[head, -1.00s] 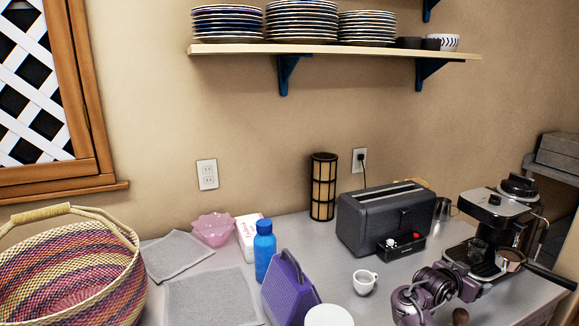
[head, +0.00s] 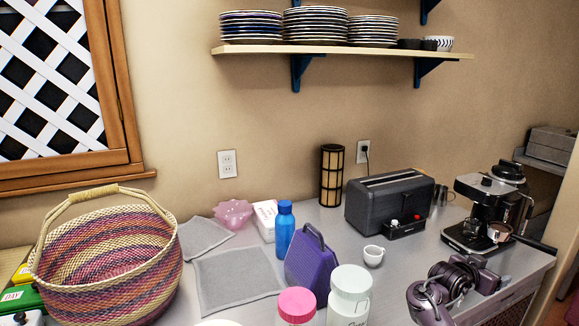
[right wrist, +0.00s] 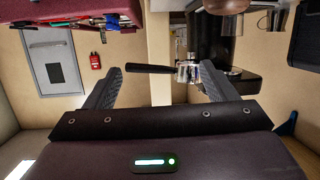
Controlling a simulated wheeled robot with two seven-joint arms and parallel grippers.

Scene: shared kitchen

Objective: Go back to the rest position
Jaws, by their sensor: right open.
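My right arm comes in at the bottom right of the head view, with its purple gripper (head: 488,280) in front of the coffee machine (head: 478,212) and apart from it. In the right wrist view, the two dark fingers of this gripper (right wrist: 158,84) stand wide apart with nothing between them. Beyond them the black handle (right wrist: 148,68) of the coffee machine shows at a distance. My left gripper is not in view.
On the grey counter (head: 405,272) stand a woven basket (head: 105,262), a blue bottle (head: 284,232), a purple box (head: 312,265), a white cup (head: 373,256), a toaster (head: 388,204) and jars with pink (head: 297,304) and pale lids (head: 351,281). A plate shelf (head: 340,50) hangs above.

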